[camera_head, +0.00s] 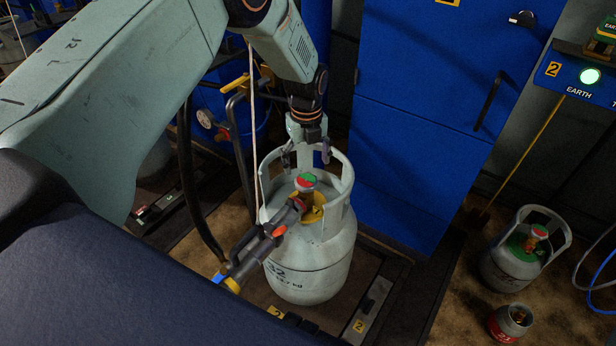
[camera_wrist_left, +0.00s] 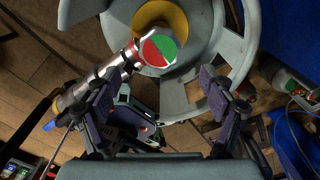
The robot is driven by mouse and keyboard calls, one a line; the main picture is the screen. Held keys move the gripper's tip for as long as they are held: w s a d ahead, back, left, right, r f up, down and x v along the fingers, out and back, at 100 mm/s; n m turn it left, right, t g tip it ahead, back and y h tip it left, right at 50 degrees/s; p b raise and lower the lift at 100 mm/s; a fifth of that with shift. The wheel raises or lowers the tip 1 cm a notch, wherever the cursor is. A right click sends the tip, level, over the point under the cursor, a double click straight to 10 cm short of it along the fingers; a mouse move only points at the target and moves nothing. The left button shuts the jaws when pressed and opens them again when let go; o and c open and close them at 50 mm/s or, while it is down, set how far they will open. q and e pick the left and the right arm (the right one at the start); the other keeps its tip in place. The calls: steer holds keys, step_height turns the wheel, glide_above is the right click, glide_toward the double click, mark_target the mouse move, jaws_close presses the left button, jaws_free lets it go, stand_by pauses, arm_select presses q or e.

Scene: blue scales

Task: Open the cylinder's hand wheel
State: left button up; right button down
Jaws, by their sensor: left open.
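The grey gas cylinder (camera_head: 310,268) stands upright on the scale, with an open collar around its top. Its hand wheel (camera_head: 306,180), with a red and green top, sits inside the collar above a yellow part (camera_head: 312,210). The hand wheel also shows in the left wrist view (camera_wrist_left: 157,49). My left gripper (camera_head: 307,158) points down over the collar, behind the hand wheel in the head view. Its jaws are open and empty. In the left wrist view the fingers (camera_wrist_left: 156,84) are spread, with the wheel beyond the tips. My right gripper is out of view.
A filling connector (camera_head: 258,248) with a hose joins the valve on the left side. A blue cabinet (camera_head: 420,110) stands close behind. A smaller cylinder (camera_head: 515,262) and a red-banded one (camera_head: 510,323) stand at right. A white cord hangs beside my left arm.

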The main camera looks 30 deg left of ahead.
mark_target(307, 181)
arm_select(q)
step_height(307, 181, down, 6)
steer(key=shift+a+r+b, duration=0.1)
steer(key=shift+r+b, duration=0.05)
steer(key=shift+b, duration=0.65)
steer(key=shift+c, duration=0.3)
steer(key=c, duration=1.1)
